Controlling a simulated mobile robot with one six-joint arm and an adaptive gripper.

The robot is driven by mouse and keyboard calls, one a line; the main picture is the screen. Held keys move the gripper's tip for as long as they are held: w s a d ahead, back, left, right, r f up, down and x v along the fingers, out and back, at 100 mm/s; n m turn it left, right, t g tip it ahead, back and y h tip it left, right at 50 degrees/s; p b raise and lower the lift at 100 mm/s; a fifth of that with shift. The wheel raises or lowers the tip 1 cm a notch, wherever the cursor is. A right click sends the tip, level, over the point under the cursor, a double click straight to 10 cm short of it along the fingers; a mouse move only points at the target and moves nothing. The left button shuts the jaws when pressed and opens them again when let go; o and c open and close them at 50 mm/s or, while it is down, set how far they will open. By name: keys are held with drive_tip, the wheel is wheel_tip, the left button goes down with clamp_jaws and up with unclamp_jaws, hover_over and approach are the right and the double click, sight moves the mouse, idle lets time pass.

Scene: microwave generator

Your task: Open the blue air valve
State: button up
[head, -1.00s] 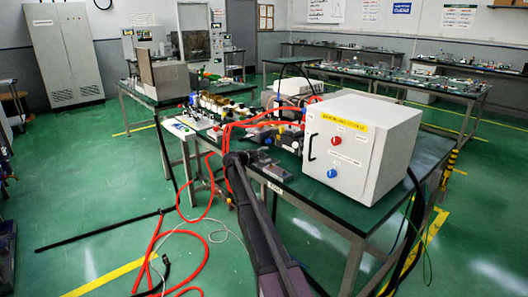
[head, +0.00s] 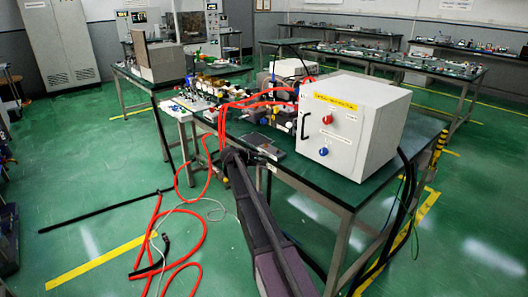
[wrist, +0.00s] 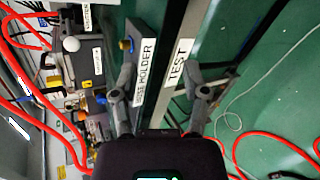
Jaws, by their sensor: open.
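A blue round knob (head: 323,152) sits on the front of a white box (head: 375,125), below a red knob (head: 327,119). I cannot tell whether this is the blue air valve. Small blue parts (wrist: 101,98) also show among the bench equipment in the wrist view, too small to make out.
Red hoses (head: 183,225) run from the bench to the floor. A green-topped table (head: 415,150) carries the box and crowded equipment. A long black bar (head: 105,212) lies on the floor at left.

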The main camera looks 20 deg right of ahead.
drive_tip(key=s+a+f+m+g+y+b, duration=0.1)
drive_tip(key=s+a+f+m+y+b, duration=0.1)
drive_tip(key=s+a+f+y, duration=0.2)
drive_tip(key=s+a+f+m+g+y+b, duration=0.1)
drive_tip(key=s+a+f+y, duration=0.3)
drive_tip(key=s, duration=1.7)
drive_tip(key=s+a+f+m+g+y+b, duration=0.1)
drive_tip(key=s+a+f+m+y+b, duration=0.2)
drive_tip(key=s+a+f, duration=0.5)
drive_tip(key=s+a+y, duration=0.1)
drive_tip(key=s+a, duration=0.4)
drive_tip(key=shift+f+m, duration=0.3)
drive_tip(key=shift+f, duration=0.05)
drive_tip(key=shift+s, duration=0.1)
